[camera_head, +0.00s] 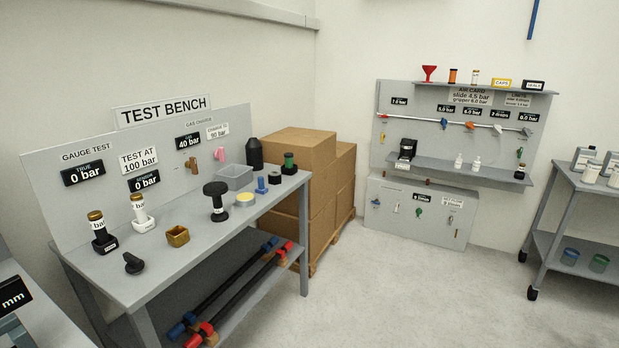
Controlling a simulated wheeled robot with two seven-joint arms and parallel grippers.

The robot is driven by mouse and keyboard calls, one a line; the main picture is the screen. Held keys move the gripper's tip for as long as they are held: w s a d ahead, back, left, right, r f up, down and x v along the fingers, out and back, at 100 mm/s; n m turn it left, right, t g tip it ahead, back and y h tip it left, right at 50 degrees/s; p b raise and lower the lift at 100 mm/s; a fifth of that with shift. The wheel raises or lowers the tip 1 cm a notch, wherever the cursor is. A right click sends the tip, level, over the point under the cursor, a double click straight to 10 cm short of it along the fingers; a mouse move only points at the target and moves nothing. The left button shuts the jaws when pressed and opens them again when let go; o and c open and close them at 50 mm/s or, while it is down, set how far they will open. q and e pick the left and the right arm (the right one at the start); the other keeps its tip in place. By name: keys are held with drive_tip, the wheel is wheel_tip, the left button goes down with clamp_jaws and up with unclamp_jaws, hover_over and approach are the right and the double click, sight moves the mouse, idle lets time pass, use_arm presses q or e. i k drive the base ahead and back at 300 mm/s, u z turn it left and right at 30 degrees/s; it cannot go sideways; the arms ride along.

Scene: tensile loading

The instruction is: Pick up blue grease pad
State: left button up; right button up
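I cannot tell for certain which thing is the blue grease pad. A short round container with blue on it (570,257) stands on the lower shelf of the cart at the right edge of the head view. A small blue upright piece (261,186) stands on the test bench, next to a round tin with a pale yellow top (245,200). Neither of my grippers shows in the head view.
The test bench (190,232) fills the left, with gauges, a grey tray (235,178) and a black knob (133,264) on top. Cardboard boxes (300,155) stand behind it. A green container (599,263) stands on the cart's lower shelf (548,245). The middle floor is clear.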

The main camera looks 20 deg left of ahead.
sight(261, 190)
drive_tip(key=i, duration=2.7)
drive_tip(key=u, duration=0.3)
